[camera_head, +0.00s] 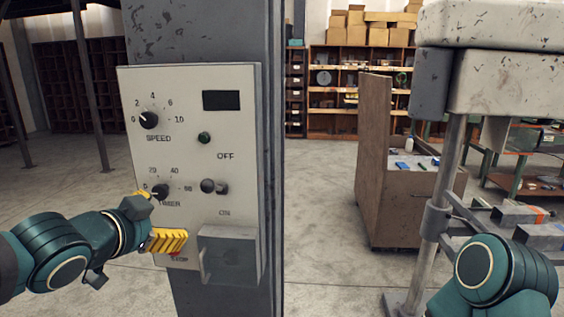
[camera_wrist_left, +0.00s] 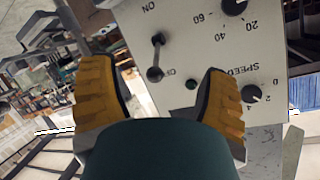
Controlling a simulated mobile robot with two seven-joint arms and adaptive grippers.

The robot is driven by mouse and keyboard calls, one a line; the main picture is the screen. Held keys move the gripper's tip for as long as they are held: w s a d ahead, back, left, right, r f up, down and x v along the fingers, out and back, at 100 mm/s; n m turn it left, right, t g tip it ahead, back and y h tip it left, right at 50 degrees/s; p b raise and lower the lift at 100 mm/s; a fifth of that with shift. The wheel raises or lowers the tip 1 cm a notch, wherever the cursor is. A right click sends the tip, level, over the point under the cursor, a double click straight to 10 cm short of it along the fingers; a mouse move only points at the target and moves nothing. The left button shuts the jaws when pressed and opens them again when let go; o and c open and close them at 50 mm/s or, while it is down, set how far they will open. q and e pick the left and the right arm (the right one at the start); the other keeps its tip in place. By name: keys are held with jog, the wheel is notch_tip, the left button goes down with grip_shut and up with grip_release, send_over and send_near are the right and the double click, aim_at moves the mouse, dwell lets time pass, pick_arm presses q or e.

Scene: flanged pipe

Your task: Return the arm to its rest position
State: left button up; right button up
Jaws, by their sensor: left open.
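My left arm comes in from the left in the head view. Its left gripper (camera_head: 156,218) has yellow fingers that stand apart in front of the lower part of a white control panel (camera_head: 180,100). In the left wrist view the left gripper (camera_wrist_left: 158,88) is open with nothing between its fingers. The panel (camera_wrist_left: 195,60) shows there upside down, with a toggle switch (camera_wrist_left: 156,58) between the fingers in the picture. I cannot tell whether a finger touches the panel. My right arm shows at the bottom right of the head view, but its gripper is not in view.
The panel has a speed knob (camera_head: 149,120), a timer knob (camera_head: 160,191), a toggle switch (camera_head: 214,186) and a clear cover box (camera_head: 228,252). A grey column (camera_head: 271,60) carries it. A wooden cabinet (camera_head: 388,205) and a grey machine (camera_head: 510,80) stand right. Floor between is clear.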

pick_arm(q)
jog(key=d+f+n+g, duration=0.3)
jog(key=d+f+g, duration=0.1)
jog(key=f, duration=1.1)
jog(key=d+f+n+g, duration=0.25)
jog(key=d+f, duration=0.25)
jog(key=f, duration=1.1)
jog(key=s+d+f+n+g, duration=0.1)
jog(key=s+f+n+g, duration=0.1)
jog(key=s+f, duration=0.5)
jog(key=s+d+f+n+g, duration=0.2)
jog(key=s+f, duration=0.4)
jog(key=f, duration=0.5)
jog(key=shift+s+f+n+g, duration=0.25)
jog(key=shift+s+n+g, duration=0.15)
jog(key=shift+n+g, duration=0.35)
